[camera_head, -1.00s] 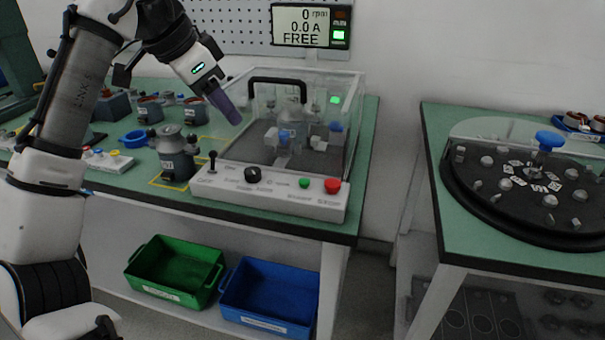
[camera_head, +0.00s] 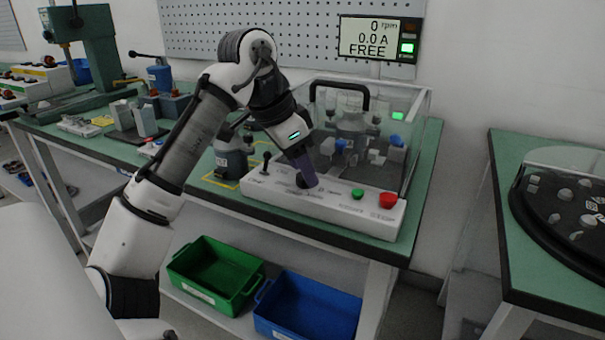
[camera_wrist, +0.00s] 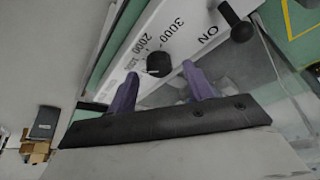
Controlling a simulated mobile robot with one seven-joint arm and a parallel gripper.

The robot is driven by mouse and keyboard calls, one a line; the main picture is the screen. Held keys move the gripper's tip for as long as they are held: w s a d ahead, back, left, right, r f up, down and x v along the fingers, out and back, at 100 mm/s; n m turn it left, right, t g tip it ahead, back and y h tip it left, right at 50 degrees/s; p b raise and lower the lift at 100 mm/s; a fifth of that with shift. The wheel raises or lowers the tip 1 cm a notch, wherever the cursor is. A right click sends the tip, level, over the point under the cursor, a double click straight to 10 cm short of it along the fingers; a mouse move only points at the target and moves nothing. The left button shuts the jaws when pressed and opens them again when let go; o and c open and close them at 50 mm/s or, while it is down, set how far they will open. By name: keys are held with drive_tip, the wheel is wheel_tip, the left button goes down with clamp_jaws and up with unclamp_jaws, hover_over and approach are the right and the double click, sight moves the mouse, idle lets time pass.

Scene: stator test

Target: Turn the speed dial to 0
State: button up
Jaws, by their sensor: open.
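The speed dial (camera_wrist: 158,64) is a small black round knob on the white control panel (camera_wrist: 105,75). In the wrist view the numbers 3000, 2000 and a partly hidden 1000 are printed beside it. I cannot read its setting surely. My gripper (camera_wrist: 160,69) is open, with one purple finger on each side of the dial. I cannot tell whether they touch it. In the head view my gripper (camera_head: 308,184) points down at the panel, largely hiding the dial. The display (camera_head: 378,38) reads 0 rpm, 0.0 A, FREE.
A black lever switch (camera_head: 265,161) stands left of the dial, with ON printed near it. A green button (camera_head: 358,193) and a red button (camera_head: 388,200) are to the right. A clear cover (camera_head: 418,125) with a black handle stands behind the panel. Green and blue bins sit below.

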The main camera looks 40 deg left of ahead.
drive_tip(key=shift+w+d+f, duration=0.1)
drive_tip(key=shift+w+f, duration=0.1)
drive_tip(key=shift+f, duration=0.35)
drive_tip(key=c, duration=1)
drive_tip(key=shift+o, duration=0.2)
